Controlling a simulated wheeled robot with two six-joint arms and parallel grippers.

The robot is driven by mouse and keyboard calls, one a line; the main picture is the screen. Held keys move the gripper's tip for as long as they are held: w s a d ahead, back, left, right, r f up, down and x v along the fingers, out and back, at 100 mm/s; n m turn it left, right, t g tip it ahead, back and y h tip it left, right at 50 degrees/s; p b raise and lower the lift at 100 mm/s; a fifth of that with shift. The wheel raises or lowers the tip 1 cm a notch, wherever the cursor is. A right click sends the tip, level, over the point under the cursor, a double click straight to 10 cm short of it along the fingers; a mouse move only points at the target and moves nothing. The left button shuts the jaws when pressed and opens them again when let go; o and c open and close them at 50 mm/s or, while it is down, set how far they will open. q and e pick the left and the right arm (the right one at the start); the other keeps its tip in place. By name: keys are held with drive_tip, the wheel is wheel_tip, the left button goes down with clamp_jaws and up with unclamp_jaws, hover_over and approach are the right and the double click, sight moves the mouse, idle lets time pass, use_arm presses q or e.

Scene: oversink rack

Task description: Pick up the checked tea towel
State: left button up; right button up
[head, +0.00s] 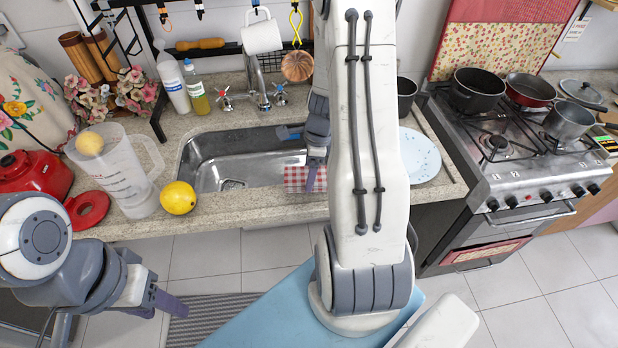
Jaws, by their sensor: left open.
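The checked tea towel (295,180), red and white, lies at the front edge of the sink, partly hidden by my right arm. My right gripper (315,172) comes down from above with a grey finger right at the towel. Its other finger is not clearly visible, so I cannot tell whether it grips the cloth. My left gripper (160,306) is open and empty at the lower left, in front of the counter and well away from the towel.
The steel sink (205,160) is behind the towel. A lemon (178,198), a clear jug (118,175) and a red lid (87,210) stand to the left. A white plate (421,156) lies to the right, before the stove (500,150).

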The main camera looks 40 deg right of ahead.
drive_tip(key=w+d+r+b, duration=0.1)
drive_tip(key=d+r+b, duration=0.1)
drive_tip(key=d+r, duration=0.5)
drive_tip(key=d, duration=0.4)
drive_tip(key=shift+d+r, duration=0.3)
